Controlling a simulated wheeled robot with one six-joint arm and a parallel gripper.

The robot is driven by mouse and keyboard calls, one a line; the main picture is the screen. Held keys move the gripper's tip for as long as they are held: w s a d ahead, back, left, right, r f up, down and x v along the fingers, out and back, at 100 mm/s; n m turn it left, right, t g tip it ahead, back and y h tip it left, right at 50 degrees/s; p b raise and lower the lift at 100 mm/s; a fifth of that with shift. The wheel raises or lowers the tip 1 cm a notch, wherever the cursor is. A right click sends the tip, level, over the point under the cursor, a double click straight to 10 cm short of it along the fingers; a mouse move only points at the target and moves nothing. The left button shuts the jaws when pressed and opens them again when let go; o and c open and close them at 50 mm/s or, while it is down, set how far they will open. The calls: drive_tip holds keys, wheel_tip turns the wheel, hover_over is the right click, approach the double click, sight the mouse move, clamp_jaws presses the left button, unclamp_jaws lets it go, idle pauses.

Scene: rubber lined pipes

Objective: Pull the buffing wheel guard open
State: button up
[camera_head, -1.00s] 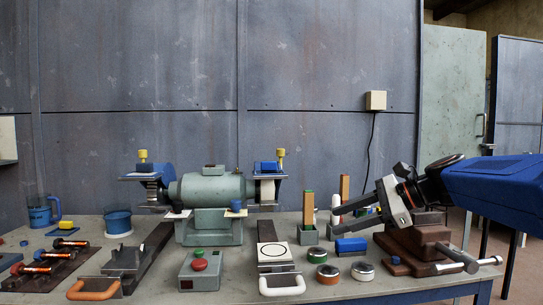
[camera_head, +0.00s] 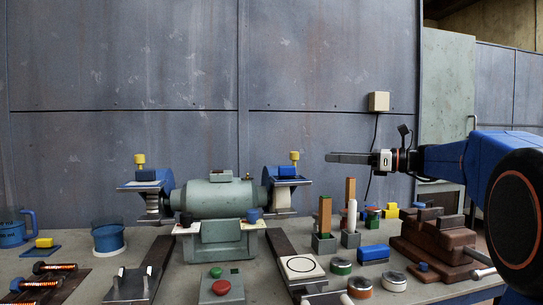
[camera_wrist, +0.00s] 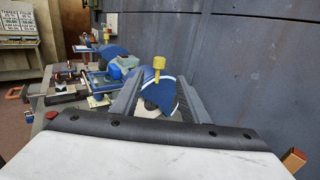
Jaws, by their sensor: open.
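A green-grey twin-ended machine (camera_head: 218,198) stands at the middle of the bench. Its right end has a blue guard (camera_head: 283,174) with a yellow knob (camera_head: 294,157) on top, over a pale wheel. Its left end has a similar blue guard (camera_head: 146,177) with a yellow knob. I cannot tell which wheel is the buffing one. My gripper (camera_head: 332,158) is level, pointing left, at about knob height and right of the right guard, apart from it. In the wrist view, the near guard (camera_wrist: 160,98) and its yellow knob (camera_wrist: 158,63) show between my open, empty fingers.
Upright sticks in holders (camera_head: 325,216), round tins (camera_head: 392,281) and a blue block (camera_head: 374,252) stand below my gripper. A brown vise (camera_head: 438,235) is at the right. A wall panel rises behind the bench. The air between gripper and right guard looks clear.

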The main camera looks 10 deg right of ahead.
drive_tip(key=x, duration=1.7)
drive_tip(key=shift+a, duration=0.2)
clamp_jaws()
